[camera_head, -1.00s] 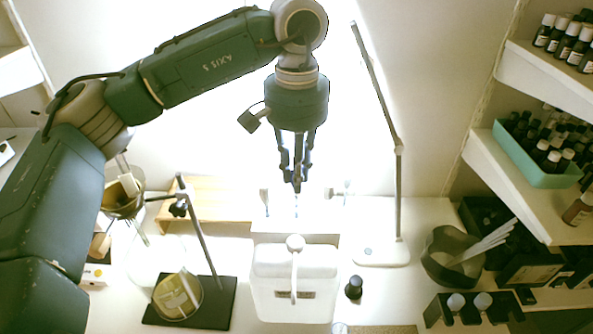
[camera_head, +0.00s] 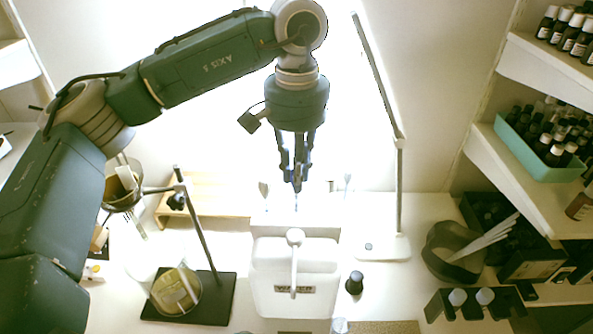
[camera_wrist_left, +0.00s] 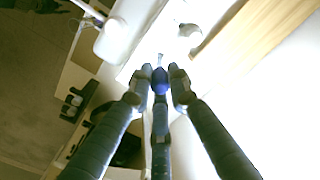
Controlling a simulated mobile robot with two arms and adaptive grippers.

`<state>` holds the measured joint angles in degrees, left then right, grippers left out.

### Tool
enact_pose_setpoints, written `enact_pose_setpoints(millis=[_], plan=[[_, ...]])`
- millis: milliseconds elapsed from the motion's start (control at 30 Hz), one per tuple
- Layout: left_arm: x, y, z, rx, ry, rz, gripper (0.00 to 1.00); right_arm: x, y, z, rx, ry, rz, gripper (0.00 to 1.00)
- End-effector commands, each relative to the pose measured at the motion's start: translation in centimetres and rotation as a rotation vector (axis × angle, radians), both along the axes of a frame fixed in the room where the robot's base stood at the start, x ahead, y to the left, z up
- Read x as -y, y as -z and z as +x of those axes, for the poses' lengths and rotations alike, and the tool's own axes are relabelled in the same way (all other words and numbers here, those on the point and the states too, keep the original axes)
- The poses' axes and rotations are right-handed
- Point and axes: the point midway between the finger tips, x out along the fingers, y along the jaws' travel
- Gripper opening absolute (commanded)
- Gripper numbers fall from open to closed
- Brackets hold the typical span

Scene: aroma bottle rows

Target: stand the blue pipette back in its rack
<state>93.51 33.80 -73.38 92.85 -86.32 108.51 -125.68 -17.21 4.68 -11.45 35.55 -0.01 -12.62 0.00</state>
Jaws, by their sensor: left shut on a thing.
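My left gripper (camera_head: 297,182) points down above the back of the white counter and is shut on the blue pipette. In the left wrist view the blue bulb (camera_wrist_left: 160,80) of the pipette sits between the fingertips. In the head view the fingers hide most of it and only a thin pale tip (camera_head: 296,203) shows below them. A white block that looks like the rack (camera_head: 268,219) is below the gripper, behind the white container. I cannot tell whether the tip is in a hole. My right gripper is not in view.
The white container (camera_head: 265,275) with a knobbed lever stands in front. A lamp (camera_head: 398,195) rises on the right. A stand with a black base (camera_head: 215,300) is on the left. A small black bottle (camera_head: 354,283) and a dark bowl (camera_head: 440,262) stand to the right.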

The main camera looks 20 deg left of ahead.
Motion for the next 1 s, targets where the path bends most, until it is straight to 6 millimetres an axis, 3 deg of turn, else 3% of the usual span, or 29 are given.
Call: enact_pose_setpoints(millis=[767,800,867,1000], plan=[[0.0,1.6,0.0,0.0,0.0,0.0,0.11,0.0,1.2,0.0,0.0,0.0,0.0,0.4],[0.0,1.6,0.0,0.0,0.0,0.0,0.26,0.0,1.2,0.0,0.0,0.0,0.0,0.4],[0.0,1.6,0.0,0.0,0.0,0.0,0.37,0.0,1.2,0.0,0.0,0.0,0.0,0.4],[0.0,1.6,0.0,0.0,0.0,0.0,0.4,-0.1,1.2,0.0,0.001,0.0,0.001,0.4]])
